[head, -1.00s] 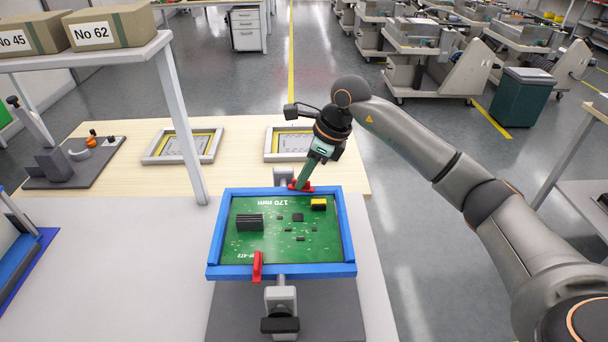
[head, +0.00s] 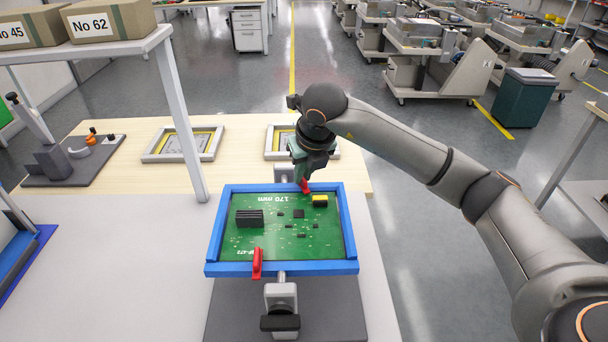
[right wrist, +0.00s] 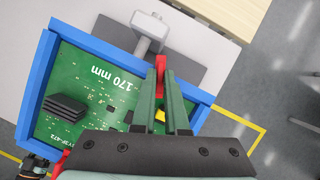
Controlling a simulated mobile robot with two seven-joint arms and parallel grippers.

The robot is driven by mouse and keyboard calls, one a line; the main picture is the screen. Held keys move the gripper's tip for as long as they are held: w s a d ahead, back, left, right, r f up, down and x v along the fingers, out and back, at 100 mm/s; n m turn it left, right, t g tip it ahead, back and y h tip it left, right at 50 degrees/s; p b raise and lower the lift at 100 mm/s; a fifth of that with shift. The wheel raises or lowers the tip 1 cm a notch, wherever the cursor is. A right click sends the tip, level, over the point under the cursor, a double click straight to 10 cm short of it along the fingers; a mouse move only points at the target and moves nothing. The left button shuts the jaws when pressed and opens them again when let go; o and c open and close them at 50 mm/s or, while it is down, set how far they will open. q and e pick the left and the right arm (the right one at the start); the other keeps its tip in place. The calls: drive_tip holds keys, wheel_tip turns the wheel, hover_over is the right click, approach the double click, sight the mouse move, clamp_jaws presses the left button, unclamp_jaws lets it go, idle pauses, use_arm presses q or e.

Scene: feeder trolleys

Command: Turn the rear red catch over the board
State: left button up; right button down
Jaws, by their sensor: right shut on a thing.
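A green circuit board (head: 270,240) lies in a blue frame (head: 213,225). The rear red catch (head: 305,187) is at the frame's rear bar, right of its middle. My right gripper (head: 303,176) is shut on this catch. In the right wrist view, the rear catch (right wrist: 160,64) stands between the two green fingers (right wrist: 163,92), which partly hide it. It lies across the rear bar at an angle, towards the board edge; its tip is hard to make out. The front red catch (head: 257,263) crosses the front bar onto the board.
Grey clamps hold the frame at the front (head: 281,297) and the rear. Two grey-rimmed frames (head: 182,145) lie on the wooden bench behind. A shelf post (head: 183,125) stands to the left.

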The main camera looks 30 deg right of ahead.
drive_tip(key=shift+a+m+h+b, duration=0.15)
drive_tip(key=shift+m+h+b, duration=0.5)
drive_tip(key=shift+m, duration=1.55)
drive_tip(key=shift+g, duration=0.3)
drive_tip(key=c, duration=0.9)
unclamp_jaws()
drive_tip(key=shift+c, duration=0.2)
drive_tip(key=shift+r, duration=0.1)
drive_tip(key=p+v, duration=0.1)
drive_tip(key=v, duration=1.1)
drive_tip(key=shift+a, duration=0.2)
drive_tip(key=shift+s+r, duration=0.1)
drive_tip(key=shift+r, duration=0.05)
